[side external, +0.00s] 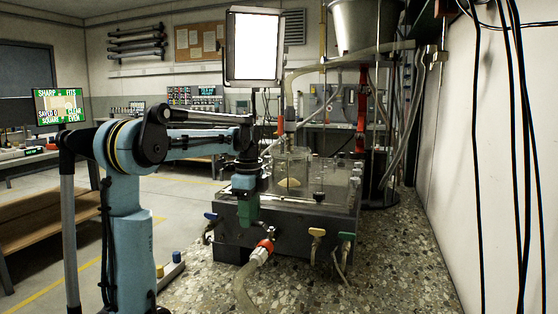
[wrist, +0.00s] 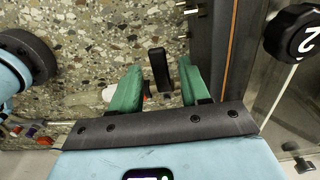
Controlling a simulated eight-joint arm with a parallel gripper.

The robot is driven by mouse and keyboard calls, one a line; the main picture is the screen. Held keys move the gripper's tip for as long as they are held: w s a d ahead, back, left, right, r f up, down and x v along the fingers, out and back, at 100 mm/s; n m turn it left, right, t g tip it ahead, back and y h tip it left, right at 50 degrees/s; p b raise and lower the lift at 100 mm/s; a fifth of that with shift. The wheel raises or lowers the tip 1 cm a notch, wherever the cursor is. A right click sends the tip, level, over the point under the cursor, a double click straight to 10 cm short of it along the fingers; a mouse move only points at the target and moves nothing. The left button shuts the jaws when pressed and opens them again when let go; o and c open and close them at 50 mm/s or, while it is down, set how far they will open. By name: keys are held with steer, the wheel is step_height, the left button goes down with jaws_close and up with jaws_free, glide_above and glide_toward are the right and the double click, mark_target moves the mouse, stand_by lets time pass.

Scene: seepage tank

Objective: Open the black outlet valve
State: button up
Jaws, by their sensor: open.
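My gripper (wrist: 159,67) is open, with its two green fingers apart. A black valve handle (wrist: 160,70) shows between the fingers in the wrist view, with a gap to each finger. I cannot tell how deep the fingers reach around it. In the side view my gripper (side external: 247,210) points down in front of the tank's dark front wall (side external: 290,225). The black handle cannot be made out there, and my gripper may hide it.
Other outlet valves line the front: blue (side external: 211,216), red with a hose (side external: 266,246), yellow (side external: 317,232) and green (side external: 346,236). A black knob marked 2 (wrist: 293,38) is at the wrist view's right. The speckled bench (side external: 385,270) is clear at front right.

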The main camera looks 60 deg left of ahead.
mark_target(258, 225)
steer(key=shift+f, duration=0.15)
jaws_close()
stand_by(0.6)
steer(key=d+n, duration=0.2)
steer(key=n, duration=0.3)
steer(key=d+n, duration=0.2)
steer(key=n, duration=0.3)
steer(key=d+n, duration=0.3)
steer(key=n, duration=0.2)
steer(key=shift+s, duration=0.4)
steer(key=shift+w+d+n, duration=0.2)
steer(key=shift+d+n, duration=0.1)
steer(key=shift+n, duration=0.45)
steer(key=shift+w+d+n, duration=0.2)
steer(key=shift+d+n, duration=0.05)
steer(key=shift+n, duration=0.5)
